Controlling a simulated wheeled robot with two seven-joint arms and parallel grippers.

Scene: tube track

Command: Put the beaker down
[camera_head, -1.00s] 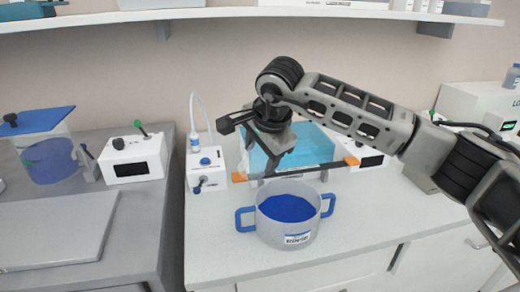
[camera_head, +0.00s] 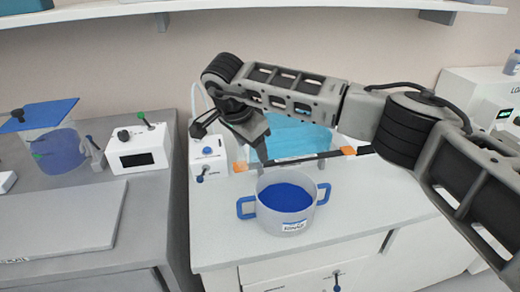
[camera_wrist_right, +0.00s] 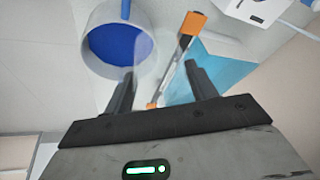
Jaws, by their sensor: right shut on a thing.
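My right gripper (camera_head: 260,158) is above the back rim of a wide pot (camera_head: 286,226) with blue handles and blue contents. In the right wrist view, its two fingers (camera_wrist_right: 160,75) stand apart, beside the pot's wall (camera_wrist_right: 91,64). Only a faint clear shape shows between the fingers, which fits a see-through beaker; its outline and base cannot be made out. The labelled pot stands upright on the white counter (camera_head: 225,240). My left gripper is not in view.
A teal-filled bath (camera_head: 300,138) with a dark bar (camera_head: 325,156) across its front stands behind the pot. A white device (camera_head: 208,160) is to the left. A box with a dark screen (camera_head: 138,150) stands on the grey bench. Counter front is clear.

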